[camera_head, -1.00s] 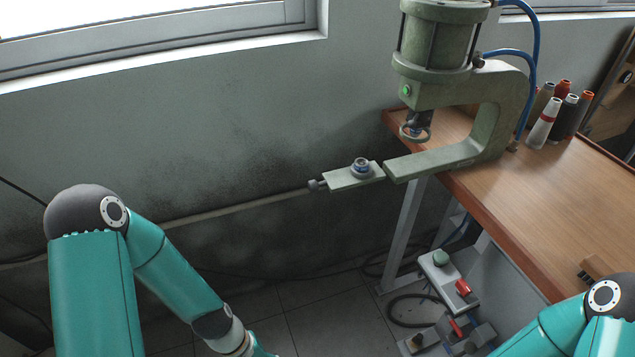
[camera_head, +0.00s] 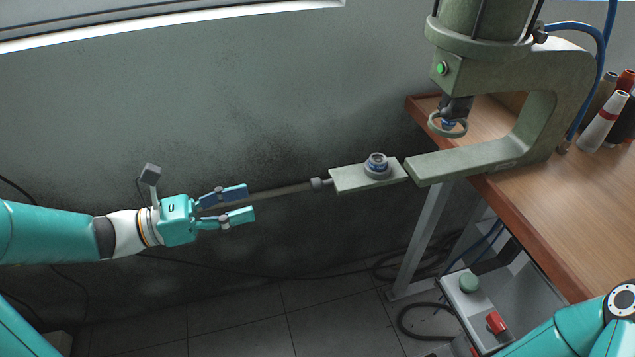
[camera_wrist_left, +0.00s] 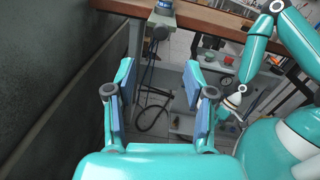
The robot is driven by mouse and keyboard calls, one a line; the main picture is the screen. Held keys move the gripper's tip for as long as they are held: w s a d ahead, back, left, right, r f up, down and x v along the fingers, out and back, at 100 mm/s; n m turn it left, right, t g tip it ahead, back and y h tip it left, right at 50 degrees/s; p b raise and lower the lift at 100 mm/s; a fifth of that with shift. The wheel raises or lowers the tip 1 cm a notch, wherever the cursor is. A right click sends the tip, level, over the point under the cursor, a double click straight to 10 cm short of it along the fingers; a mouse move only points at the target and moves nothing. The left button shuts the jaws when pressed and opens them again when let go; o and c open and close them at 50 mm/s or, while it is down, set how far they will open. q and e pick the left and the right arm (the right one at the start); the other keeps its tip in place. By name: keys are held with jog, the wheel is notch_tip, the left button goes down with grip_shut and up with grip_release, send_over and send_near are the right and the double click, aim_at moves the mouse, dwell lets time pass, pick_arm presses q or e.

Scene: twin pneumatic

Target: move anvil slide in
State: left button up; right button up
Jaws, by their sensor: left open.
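The anvil slide (camera_head: 350,179) is a flat grey-green plate with a round die (camera_head: 377,166) on top and a small knob (camera_head: 320,184) on its left end. It sticks out to the left of the green C-frame press (camera_head: 470,162). My left gripper (camera_head: 248,202) is open and empty, left of the knob and pointing toward it. In the left wrist view the open fingers (camera_wrist_left: 160,97) show, with the knob (camera_wrist_left: 157,33) and slide (camera_wrist_left: 161,18) beyond them at the top. My right gripper is outside the head view; its arm shows at the lower right.
The press stands at the edge of a wooden table (camera_head: 590,230) with thread cones (camera_head: 603,122) at the right. A grey wall runs behind my left arm. A control box with a red button (camera_head: 495,322) and cables sits below. The space between gripper and knob is clear.

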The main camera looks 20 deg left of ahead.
aim_at(316, 185)
pick_arm(q)
jog(key=x, duration=1.4)
grip_shut()
